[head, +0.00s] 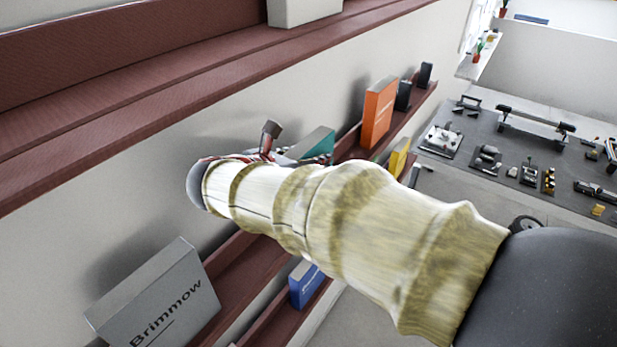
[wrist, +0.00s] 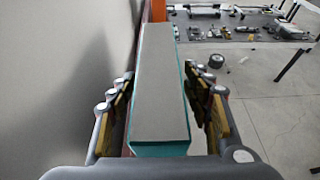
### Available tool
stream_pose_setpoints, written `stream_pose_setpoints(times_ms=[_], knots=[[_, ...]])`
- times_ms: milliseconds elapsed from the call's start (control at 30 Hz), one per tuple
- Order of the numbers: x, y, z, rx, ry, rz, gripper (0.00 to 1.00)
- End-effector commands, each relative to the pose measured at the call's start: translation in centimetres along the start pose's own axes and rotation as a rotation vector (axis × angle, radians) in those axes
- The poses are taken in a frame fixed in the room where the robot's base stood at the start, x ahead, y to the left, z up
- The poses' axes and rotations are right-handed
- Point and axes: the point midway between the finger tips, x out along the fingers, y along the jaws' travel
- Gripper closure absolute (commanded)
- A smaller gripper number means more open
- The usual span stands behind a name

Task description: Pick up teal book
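The teal book (wrist: 160,90) stands upright between my gripper's two fingers in the wrist view, its grey page edge toward the camera and teal covers at the sides. My gripper (wrist: 166,115) is open around it. A gap shows on the right side; the left finger is close to the cover, and I cannot tell whether it touches. In the head view the teal book (head: 314,145) shows partly behind my arm on the dark red shelf. My gripper (head: 262,150) is mostly hidden by my arm there.
An orange book (head: 380,112) and dark objects (head: 404,95) stand farther along the shelf (head: 345,146). A grey Brimmow box (head: 160,300) stands at lower left, a blue book (head: 305,284) lower down. An upper shelf (head: 200,75) runs above my arm.

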Motion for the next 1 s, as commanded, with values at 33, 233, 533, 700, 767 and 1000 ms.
stream_pose_setpoints(times_ms=[33,233,533,700,767,1000], knots=[[-0.01,0.00,0.00,0.000,0.000,0.000,0.55],[-0.02,0.01,0.00,0.000,0.000,0.000,0.66],[-0.03,0.01,0.00,0.000,0.000,0.000,0.83],[-0.03,0.02,-0.01,0.000,0.000,0.000,0.93],[-0.03,0.02,-0.01,0.000,0.000,0.000,0.96],[-0.03,0.02,-0.01,0.000,0.000,0.000,1.00]])
